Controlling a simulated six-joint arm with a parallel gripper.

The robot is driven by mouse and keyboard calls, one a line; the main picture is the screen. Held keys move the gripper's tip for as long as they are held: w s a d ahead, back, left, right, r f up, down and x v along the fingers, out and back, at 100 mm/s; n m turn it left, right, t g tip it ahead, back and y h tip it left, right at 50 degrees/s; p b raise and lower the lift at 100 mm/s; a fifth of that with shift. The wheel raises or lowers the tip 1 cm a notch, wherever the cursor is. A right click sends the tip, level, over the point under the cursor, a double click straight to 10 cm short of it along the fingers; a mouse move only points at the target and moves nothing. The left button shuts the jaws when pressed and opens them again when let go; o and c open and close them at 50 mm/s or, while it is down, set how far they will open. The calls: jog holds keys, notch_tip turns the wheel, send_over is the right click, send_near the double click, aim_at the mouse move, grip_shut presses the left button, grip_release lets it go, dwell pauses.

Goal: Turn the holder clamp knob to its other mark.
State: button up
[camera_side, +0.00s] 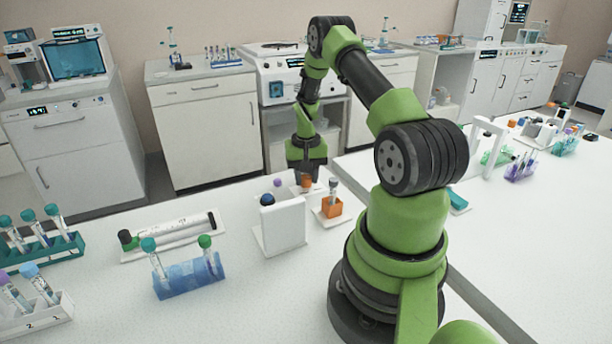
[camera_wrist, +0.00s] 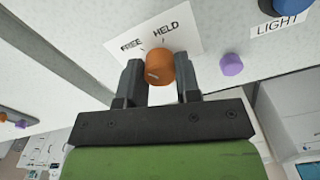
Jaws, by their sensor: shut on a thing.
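The orange clamp knob (camera_wrist: 160,67) sits on a white plate (camera_wrist: 183,29) printed FREE and HELD, each with a small tick. A pale line shows on the knob's lower left; I cannot tell which word it matches. My gripper (camera_wrist: 160,82) has one finger on each side of the knob and is shut on it. In the side view my gripper (camera_side: 306,176) points down over the knob (camera_side: 306,183). The orange holder (camera_side: 331,206) with an upright dark-capped tube (camera_side: 333,187) stands just to the right, on a white base.
A white stand (camera_side: 281,226) with a dark blue knob is close in front, left of the holder. A purple cap (camera_wrist: 231,64) lies near the plate. A blue rack (camera_side: 189,276) and a white tray with a long tube (camera_side: 175,236) are further left.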

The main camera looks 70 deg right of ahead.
aim_at(305, 177)
dwell(0.3)
jog(key=o, duration=0.9)
notch_tip(305, 177, up, 10)
dwell(0.5)
